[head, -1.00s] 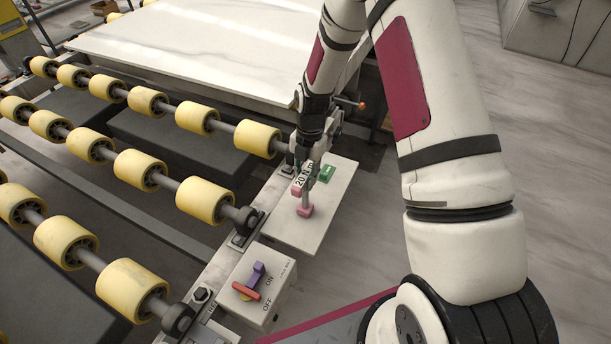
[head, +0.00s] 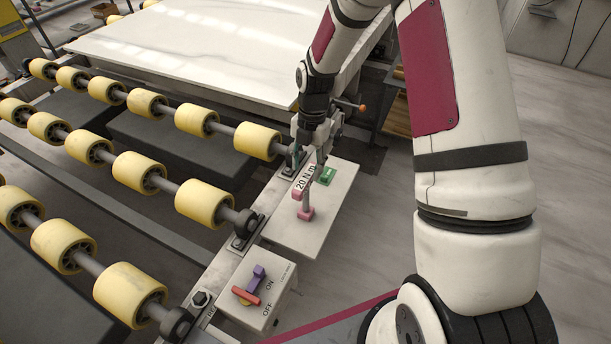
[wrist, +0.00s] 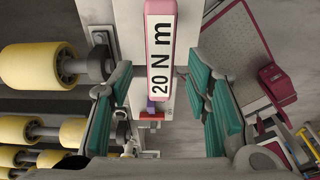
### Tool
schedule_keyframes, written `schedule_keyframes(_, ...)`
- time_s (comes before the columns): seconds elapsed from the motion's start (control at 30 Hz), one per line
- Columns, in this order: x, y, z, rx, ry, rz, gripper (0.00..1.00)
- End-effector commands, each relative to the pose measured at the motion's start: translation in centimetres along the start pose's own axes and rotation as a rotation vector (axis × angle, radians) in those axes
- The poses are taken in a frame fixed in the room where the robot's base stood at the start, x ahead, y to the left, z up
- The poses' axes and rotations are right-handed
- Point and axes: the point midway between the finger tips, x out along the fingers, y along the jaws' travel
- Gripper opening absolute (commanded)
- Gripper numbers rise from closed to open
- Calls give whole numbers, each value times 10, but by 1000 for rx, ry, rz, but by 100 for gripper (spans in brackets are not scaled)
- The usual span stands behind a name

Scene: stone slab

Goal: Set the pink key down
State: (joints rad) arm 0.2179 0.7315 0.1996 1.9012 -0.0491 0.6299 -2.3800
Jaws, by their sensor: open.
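The pink key (head: 305,213) stands upright on a pale plate (head: 325,216) beside the rollers. It has a pink foot, a grey shaft and a pink-edged top bar labelled "20 N m". My gripper (head: 311,160) is open just beyond the key's top bar in the head view, pointing down. In the wrist view, the labelled bar of the pink key (wrist: 160,50) shows between the spread green finger pads, with gaps on both sides. The key's lower part is hidden there.
A switch box (head: 272,304) with purple and red handles stands nearer the camera. Yellow rollers (head: 204,203) lie to the left, and a white slab (head: 200,45) is behind.

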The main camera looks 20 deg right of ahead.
Motion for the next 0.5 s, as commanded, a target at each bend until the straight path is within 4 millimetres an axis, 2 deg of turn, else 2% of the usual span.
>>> schedule_keyframes(0.03, -12, 1, 2, 1, -3, 3, 44)
schedule_keyframes(0.2, -43, 1, 2, 0, -3, 2, 44)
schedule_keyframes(0.5, -73, -1, -1, 23, -9, 1, 44)
